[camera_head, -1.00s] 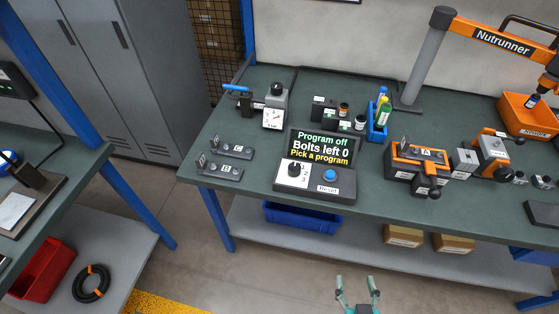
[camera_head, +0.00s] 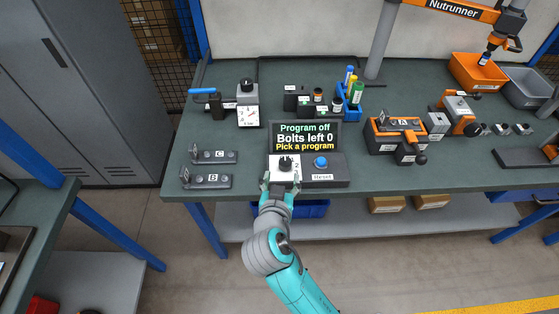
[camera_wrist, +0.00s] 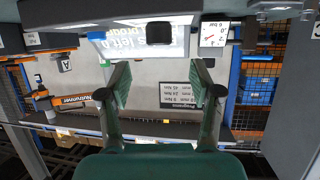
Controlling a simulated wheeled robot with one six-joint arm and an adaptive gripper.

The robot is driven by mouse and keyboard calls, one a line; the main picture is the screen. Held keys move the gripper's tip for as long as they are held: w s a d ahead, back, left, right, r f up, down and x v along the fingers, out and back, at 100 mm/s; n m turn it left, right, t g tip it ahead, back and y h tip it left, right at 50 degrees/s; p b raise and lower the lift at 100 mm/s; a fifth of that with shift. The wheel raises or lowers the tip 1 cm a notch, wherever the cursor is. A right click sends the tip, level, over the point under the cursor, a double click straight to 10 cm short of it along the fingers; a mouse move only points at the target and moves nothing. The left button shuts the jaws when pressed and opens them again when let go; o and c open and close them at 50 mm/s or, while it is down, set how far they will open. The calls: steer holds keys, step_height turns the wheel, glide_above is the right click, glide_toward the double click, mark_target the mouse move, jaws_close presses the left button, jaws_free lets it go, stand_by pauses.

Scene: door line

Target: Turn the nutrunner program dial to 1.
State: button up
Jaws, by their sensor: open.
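The program dial (camera_head: 286,163) is a black knob on a white plate at the left of the control box, below its screen (camera_head: 305,137). The screen reads "Program off", "Bolts left 0", "Pick a program". A "2" shows on the plate right of the knob; other marks are too small or hidden. My gripper (camera_head: 279,184) is at the box's front edge, just in front of the dial. In the wrist view, which is upside down, my gripper (camera_wrist: 160,76) has its fingers wide apart with nothing between them. The dark dial (camera_wrist: 160,34) shows beyond the fingertips, apart from them.
The blue Reset button (camera_head: 321,162) is right of the dial. Blocks marked C (camera_head: 214,157) and B (camera_head: 206,181) lie to the left. A gauge unit (camera_head: 248,103), blue bottle holder (camera_head: 349,106) and orange clamp fixture (camera_head: 397,138) stand around the box on the bench.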

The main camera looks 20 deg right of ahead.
mark_target(285, 165)
steer(key=x, duration=0.9)
steer(key=shift+w+d+f, duration=0.1)
steer(key=shift+d+f, duration=0.05)
steer(key=shift+f, duration=0.05)
steer(key=c, duration=1.2)
